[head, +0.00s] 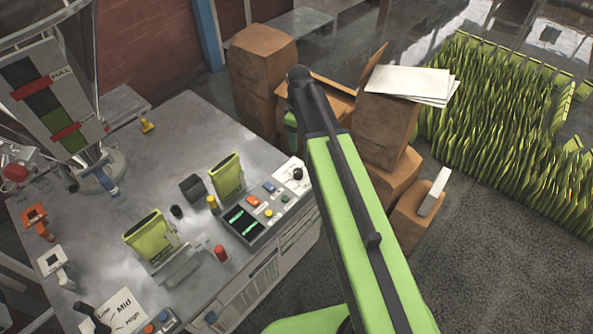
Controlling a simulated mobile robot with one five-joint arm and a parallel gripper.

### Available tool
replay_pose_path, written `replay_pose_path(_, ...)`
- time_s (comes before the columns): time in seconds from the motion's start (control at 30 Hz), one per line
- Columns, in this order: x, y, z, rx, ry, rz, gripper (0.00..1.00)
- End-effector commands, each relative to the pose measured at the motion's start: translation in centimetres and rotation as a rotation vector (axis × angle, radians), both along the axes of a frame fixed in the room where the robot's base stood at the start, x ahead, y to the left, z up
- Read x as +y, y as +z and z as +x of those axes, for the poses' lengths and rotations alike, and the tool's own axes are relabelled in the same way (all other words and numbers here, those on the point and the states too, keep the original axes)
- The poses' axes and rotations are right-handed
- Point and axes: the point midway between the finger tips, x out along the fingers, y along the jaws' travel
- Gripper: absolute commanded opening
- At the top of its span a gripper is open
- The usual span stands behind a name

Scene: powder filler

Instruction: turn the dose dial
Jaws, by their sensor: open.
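Two things look like a dose dial, and I cannot tell which it is. One is a black knob (297,174) on a white plate at the right end of the control panel. The other is a black handle (92,313) beside a plate (118,311) marked Low, Mid and High at the bottom left of the bench, cut by the frame edge. My green arm rises from the bottom to a black joint, to the right of the bench.
The grey bench (180,130) carries a control panel (262,210) with coloured buttons, two green pouches (227,177), a red knob (221,253) and a level gauge (48,100). Cardboard boxes (262,75) stand behind my arm. Many green pouches (500,120) fill the right; grey floor is clear below.

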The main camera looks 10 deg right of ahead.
Motion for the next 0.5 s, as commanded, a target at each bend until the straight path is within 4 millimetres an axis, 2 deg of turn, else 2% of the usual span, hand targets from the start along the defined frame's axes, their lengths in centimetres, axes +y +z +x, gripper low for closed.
replay_pose_path(0.5, 0.1, -10.2, 0.0, 0.0, -0.001, 0.0, 0.57)
